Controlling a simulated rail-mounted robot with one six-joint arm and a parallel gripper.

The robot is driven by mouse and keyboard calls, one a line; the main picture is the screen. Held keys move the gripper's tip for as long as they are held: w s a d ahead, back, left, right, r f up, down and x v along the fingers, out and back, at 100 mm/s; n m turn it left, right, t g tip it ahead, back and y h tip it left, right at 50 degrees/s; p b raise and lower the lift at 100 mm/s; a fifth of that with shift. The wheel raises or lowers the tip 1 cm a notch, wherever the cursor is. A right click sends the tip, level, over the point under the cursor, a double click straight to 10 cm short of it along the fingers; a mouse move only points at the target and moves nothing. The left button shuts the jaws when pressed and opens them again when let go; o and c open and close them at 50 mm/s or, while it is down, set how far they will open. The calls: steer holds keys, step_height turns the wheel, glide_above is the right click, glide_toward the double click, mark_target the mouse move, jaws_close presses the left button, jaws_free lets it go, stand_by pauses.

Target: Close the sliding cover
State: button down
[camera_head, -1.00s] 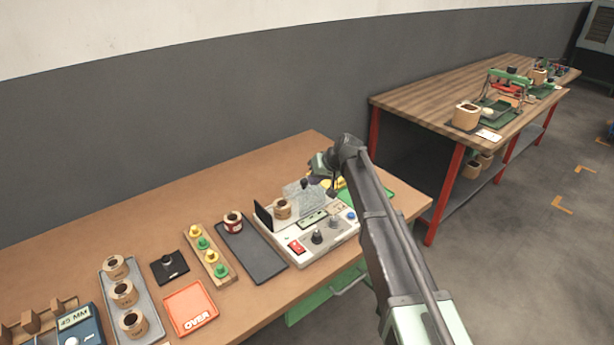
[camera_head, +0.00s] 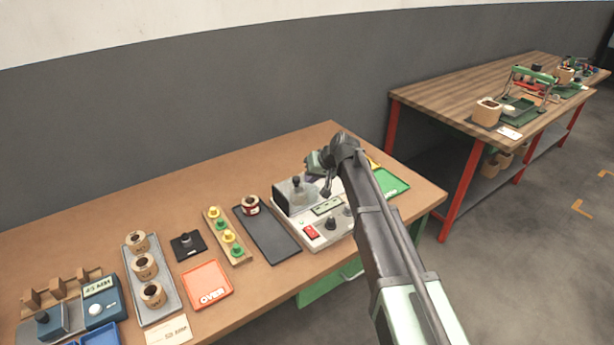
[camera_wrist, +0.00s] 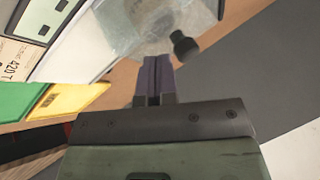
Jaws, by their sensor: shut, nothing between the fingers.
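The tester (camera_head: 313,233) is a pale box with a red switch and dark knobs on the brown bench. Its clear sliding cover (camera_head: 297,201) is at the left end of the box, up by the dark end plate; I cannot tell whether they touch. The coil inside is hard to make out. A black knob stands on the cover. My gripper (camera_head: 325,190) is shut and empty, at the right side of the cover. In the wrist view the fingers (camera_wrist: 154,76) point at the clear cover (camera_wrist: 125,28), with its black knob (camera_wrist: 184,44) beside them; contact is unclear.
A dark tray (camera_head: 267,235) with a red-labelled coil (camera_head: 251,205) lies left of the tester. A green tray (camera_head: 391,182) lies to its right. Further left are a peg rack (camera_head: 226,236), a red tray (camera_head: 207,286) and a grey tray (camera_head: 153,279) of coils.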

steer(key=w+d+f+p+v, duration=0.1)
steer(key=d+p+v, duration=0.1)
steer(key=p+v, duration=0.6)
steer(key=v, duration=0.3)
steer(key=shift+r, duration=0.15)
steer(key=s+d+f+m+g+h, duration=0.1)
steer(key=s+d, duration=0.3)
steer(key=s, duration=0.5)
steer(key=s+d+f+m+g+h, duration=0.1)
steer(key=s+d+h, duration=0.2)
steer(key=s, duration=0.7)
steer(key=s+d+f+m+g+h, duration=0.1)
steer(key=s+d+h, duration=0.1)
steer(key=s+d, duration=0.5)
steer(key=s, duration=0.3)
steer(key=shift+d+f, duration=0.15)
steer(key=shift+d, duration=0.1)
